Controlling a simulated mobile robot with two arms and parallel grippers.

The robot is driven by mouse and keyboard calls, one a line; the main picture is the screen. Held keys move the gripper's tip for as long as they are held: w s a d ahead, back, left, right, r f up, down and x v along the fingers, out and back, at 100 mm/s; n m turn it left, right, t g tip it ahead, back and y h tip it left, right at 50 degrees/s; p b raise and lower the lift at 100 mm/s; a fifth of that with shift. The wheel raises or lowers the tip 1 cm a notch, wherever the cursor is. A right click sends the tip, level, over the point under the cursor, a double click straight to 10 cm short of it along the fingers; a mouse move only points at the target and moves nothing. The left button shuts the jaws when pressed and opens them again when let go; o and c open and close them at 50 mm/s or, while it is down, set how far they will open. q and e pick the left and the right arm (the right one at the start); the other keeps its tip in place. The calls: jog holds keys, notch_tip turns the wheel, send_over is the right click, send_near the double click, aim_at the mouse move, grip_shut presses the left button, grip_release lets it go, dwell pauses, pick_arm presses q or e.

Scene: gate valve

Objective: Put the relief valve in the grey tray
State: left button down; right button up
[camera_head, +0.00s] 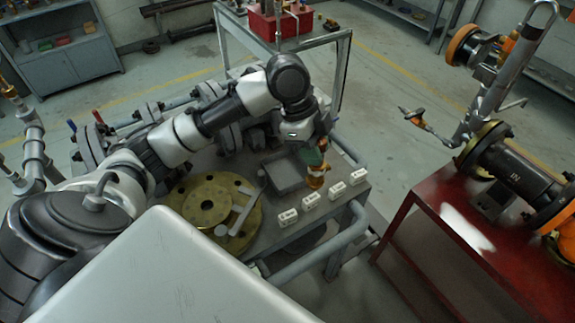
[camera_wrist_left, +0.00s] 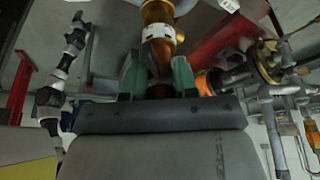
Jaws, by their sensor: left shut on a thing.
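The relief valve (camera_head: 316,175) is a small brass and orange body at the right side of the grey tray, near the row of white tags. In the left wrist view it is a brass body with a white band (camera_wrist_left: 159,32). My left gripper (camera_head: 313,157) points down and is shut on it, with a green fingertip on each side, also seen in the left wrist view (camera_wrist_left: 158,78). The shallow grey tray (camera_head: 285,184) lies on the cart just left of the valve, partly behind my arm. I cannot tell whether the valve touches the cart top. My right gripper is not in view.
A round brass flange (camera_head: 190,210) with a grey wrench (camera_head: 240,212) lies left of the tray. Several white tags (camera_head: 311,201) line the cart's front edge. Flanged pipes (camera_head: 90,145) stand behind my arm. A red table (camera_head: 440,235) with piping stands at right.

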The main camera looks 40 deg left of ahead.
pick_arm(q)
jog(key=shift+w+a+f, duration=0.1)
jog(key=shift+w+a, duration=0.3)
jog(key=shift+a, duration=0.05)
jog(key=w+a+f+p, duration=0.1)
jog(key=w+a+f, duration=0.5)
jog(key=a+f, duration=0.2)
notch_tip(320, 180, down, 3)
jog(key=shift+a+r+p, duration=0.2)
jog(key=shift+a+p, duration=0.15)
jog(key=shift+a, duration=0.05)
jog(key=shift+w, duration=0.1)
jog(key=c, duration=0.9)
grip_release()
jog(key=shift+o, duration=0.2)
